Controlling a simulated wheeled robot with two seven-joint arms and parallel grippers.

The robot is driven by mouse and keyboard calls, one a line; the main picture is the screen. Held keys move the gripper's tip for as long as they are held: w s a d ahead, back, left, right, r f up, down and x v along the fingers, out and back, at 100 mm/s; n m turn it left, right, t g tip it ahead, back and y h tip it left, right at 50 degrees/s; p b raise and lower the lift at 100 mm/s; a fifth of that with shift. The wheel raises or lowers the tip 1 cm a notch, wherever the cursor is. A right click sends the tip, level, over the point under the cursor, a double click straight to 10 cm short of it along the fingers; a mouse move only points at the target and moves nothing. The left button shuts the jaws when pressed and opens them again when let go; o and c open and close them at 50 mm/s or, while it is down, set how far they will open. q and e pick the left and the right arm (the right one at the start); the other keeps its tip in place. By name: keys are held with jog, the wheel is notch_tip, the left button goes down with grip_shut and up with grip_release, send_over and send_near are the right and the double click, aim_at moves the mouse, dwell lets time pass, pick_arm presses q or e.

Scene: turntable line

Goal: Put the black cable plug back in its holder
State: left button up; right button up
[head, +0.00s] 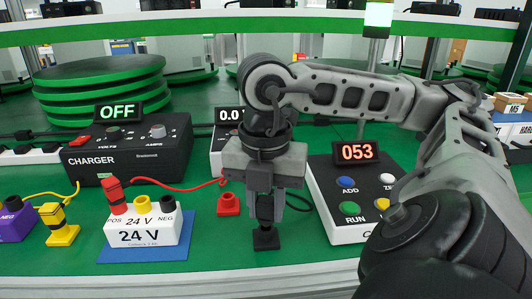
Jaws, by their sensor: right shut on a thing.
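My right gripper (264,194) points straight down and is shut on the black cable plug (265,212). The plug is upright, directly over the black holder (266,241) on the green table. The plug's lower end meets the holder in the picture; I cannot tell how deep it sits. Part of the plug is hidden between the fingers. A thin black cable loops behind the gripper to the right. My left gripper is not in view.
A 24 V block (142,232) on a blue mat holds a red plug (115,195). An empty red holder (228,204) stands left of my gripper. A yellow plug (52,216) stands in a yellow holder. A charger (125,150) and a counter box (335,200) stand behind and right.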

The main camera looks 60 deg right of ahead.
pick_arm(q)
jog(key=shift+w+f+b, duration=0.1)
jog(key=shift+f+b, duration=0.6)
jog(key=shift+b, duration=0.05)
pick_arm(e)
jog(key=shift+f, duration=0.75)
jog(key=shift+f, duration=0.15)
dwell(0.4)
jog(key=o, duration=1.1)
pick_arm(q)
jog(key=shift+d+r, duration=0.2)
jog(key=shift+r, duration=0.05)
